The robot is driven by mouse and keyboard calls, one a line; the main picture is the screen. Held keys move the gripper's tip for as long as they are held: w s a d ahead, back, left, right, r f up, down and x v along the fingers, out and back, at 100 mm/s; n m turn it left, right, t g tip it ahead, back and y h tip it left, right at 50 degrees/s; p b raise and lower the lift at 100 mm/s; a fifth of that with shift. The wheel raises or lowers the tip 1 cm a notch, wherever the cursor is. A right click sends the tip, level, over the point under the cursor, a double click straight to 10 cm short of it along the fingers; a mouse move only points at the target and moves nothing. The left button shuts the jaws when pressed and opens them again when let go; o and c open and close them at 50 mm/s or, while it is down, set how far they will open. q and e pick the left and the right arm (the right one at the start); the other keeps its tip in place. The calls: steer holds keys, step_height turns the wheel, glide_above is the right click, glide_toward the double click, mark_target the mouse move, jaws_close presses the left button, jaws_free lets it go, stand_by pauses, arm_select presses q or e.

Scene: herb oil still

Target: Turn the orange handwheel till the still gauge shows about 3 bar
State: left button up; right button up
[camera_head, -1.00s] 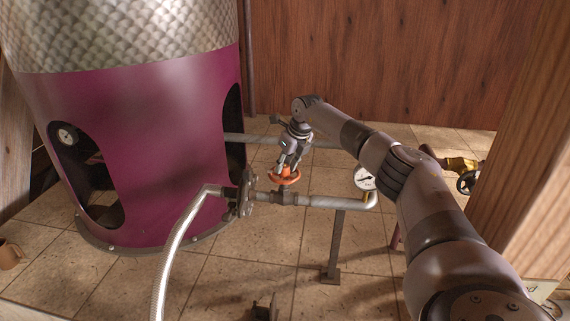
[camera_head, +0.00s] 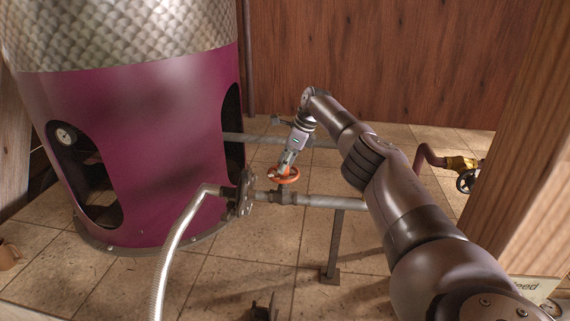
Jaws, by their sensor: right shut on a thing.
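The orange handwheel (camera_head: 292,179) sits on a valve on the horizontal pipe, right of the still. My right gripper (camera_head: 286,168) reaches down onto it from above and is shut on its rim. The plum-coloured still (camera_head: 150,150) has a patterned metal upper part. The other gauge, on the right end of the pipe, is hidden behind my right arm. My left gripper is not in view.
A braided hose (camera_head: 172,250) runs from the flange (camera_head: 244,193) at the pipe's left end. A stand (camera_head: 335,245) holds the pipe up. A yellow valve with a dark wheel (camera_head: 466,181) is at right, near a wooden post (camera_head: 535,150). The tiled floor in front is mostly clear.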

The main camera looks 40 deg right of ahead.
stand_by(0.4)
steer(key=o, duration=1.2)
steer(key=shift+c, duration=0.2)
steer(key=shift+r, duration=0.1)
steer(key=v, duration=1.2)
steer(key=shift+d, duration=0.1)
